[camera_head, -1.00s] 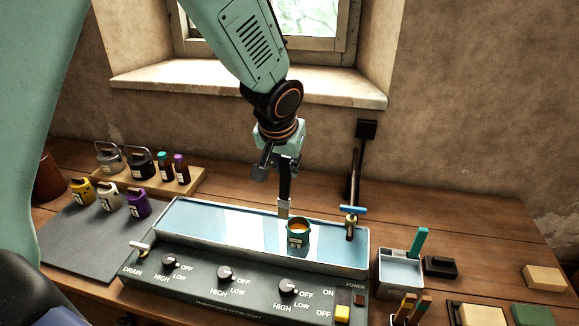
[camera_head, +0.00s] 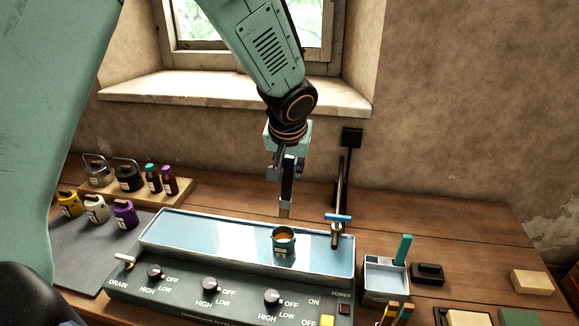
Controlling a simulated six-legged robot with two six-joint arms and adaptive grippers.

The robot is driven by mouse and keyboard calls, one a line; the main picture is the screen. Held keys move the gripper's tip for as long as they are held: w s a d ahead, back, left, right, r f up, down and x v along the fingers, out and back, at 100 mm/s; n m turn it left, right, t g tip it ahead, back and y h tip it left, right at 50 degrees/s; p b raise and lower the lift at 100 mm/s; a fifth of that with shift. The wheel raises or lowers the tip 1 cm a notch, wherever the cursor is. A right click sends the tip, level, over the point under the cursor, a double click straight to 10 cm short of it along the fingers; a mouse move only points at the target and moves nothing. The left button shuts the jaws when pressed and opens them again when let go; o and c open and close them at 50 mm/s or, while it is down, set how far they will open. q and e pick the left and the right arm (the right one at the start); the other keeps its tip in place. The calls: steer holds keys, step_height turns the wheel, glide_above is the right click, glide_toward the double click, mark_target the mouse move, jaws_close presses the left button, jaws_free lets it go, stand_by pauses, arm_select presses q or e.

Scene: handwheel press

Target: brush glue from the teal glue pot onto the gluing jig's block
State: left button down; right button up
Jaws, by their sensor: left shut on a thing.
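The teal glue pot (camera_head: 284,249) stands upright in the shallow water tray of the grey bath, with orange-brown glue showing inside it. My left gripper (camera_head: 285,172) points down behind and above the pot. It is shut on a dark-handled brush (camera_head: 287,191), held upright with a pale ferrule and tan bristles at its lower end. The bristle tip appears just above the pot's far rim, apart from the glue. A pale block on a dark base (camera_head: 466,318), cut off by the bottom edge, may be the gluing jig. My right gripper is out of view.
The bath (camera_head: 200,274) has knobs along its front. A blue-handled tap (camera_head: 338,218) rises at its right end. A small bin (camera_head: 386,280) with a teal-handled tool stands right of it. Several jars and bottles (camera_head: 125,178) stand at left. The rear right tabletop is clear.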

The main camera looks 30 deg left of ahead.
mark_target(287, 201)
arm_select(q)
steer(key=shift+a, duration=0.1)
steer(key=shift+s+a+f, duration=0.1)
steer(key=shift+a, duration=0.1)
steer(key=shift+d+f+b, duration=0.15)
steer(key=shift+f+b, duration=0.35)
steer(key=shift+f, duration=0.05)
steer(key=shift+d+f+b, duration=0.15)
steer(key=shift+f+b, duration=0.35)
steer(key=shift+f, duration=0.05)
steer(key=shift+a+f+b, duration=0.25)
steer(key=shift+f+b, duration=0.65)
steer(key=shift+f, duration=0.25)
steer(key=shift+d+f+b, duration=0.2)
steer(key=shift+f+b, duration=0.85)
steer(key=shift+b, duration=0.05)
step_height(287, 201, down, 2)
steer(key=shift+a+f+b, duration=0.1)
steer(key=shift+a+b, duration=0.05)
steer(key=shift+b, duration=0.95)
steer(key=shift+f+b, duration=0.55)
steer(key=shift+b, duration=0.05)
